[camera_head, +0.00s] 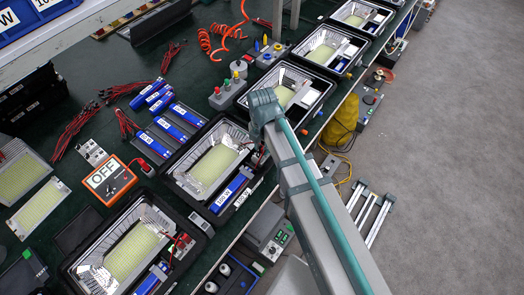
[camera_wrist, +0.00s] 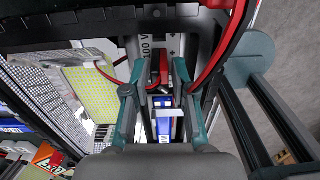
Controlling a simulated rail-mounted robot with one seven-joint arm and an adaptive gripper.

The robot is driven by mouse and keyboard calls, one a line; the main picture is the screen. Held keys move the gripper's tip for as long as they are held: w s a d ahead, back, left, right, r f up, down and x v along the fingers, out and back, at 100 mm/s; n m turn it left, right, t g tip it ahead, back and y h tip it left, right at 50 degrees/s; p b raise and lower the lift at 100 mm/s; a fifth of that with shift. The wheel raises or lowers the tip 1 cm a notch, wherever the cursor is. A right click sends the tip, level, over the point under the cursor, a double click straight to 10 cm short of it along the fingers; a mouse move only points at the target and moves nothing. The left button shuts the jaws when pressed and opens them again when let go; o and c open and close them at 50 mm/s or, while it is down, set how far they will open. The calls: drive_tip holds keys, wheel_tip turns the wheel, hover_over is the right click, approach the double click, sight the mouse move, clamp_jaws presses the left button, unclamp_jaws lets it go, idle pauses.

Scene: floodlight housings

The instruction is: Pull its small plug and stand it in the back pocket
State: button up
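My gripper's two teal fingers (camera_wrist: 161,78) point into the edge of a black floodlight housing (camera_wrist: 100,22) marked 100 W. A gap shows between the fingers. A small red plug (camera_wrist: 163,66) is between the fingertips; I cannot tell whether they touch it. A red cable (camera_wrist: 222,45) curves beside the right finger. A blue block (camera_wrist: 163,103) shows between the fingers. In the head view, this appears to be the middle housing (camera_head: 192,188), with a yellow LED panel (camera_head: 213,165) and a blue 100 W driver (camera_head: 230,190). My arm hides the fingertips there.
Another open housing (camera_head: 75,272) stands in front, and more stand in line behind. An orange tester reading OFF (camera_head: 110,180), several blue packs (camera_head: 172,130), red leads (camera_head: 75,130) and button boxes (camera_head: 222,98) crowd the green bench. Grey floor (camera_head: 445,150) is at right.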

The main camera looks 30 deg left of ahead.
sight(262, 147)
clamp_jaws()
drive_tip(key=shift+r+p, duration=0.6)
drive_tip(key=shift+r, duration=0.1)
idle(0.9)
drive_tip(key=shift+r+p, duration=1.55)
drive_tip(key=shift+r, duration=0.9)
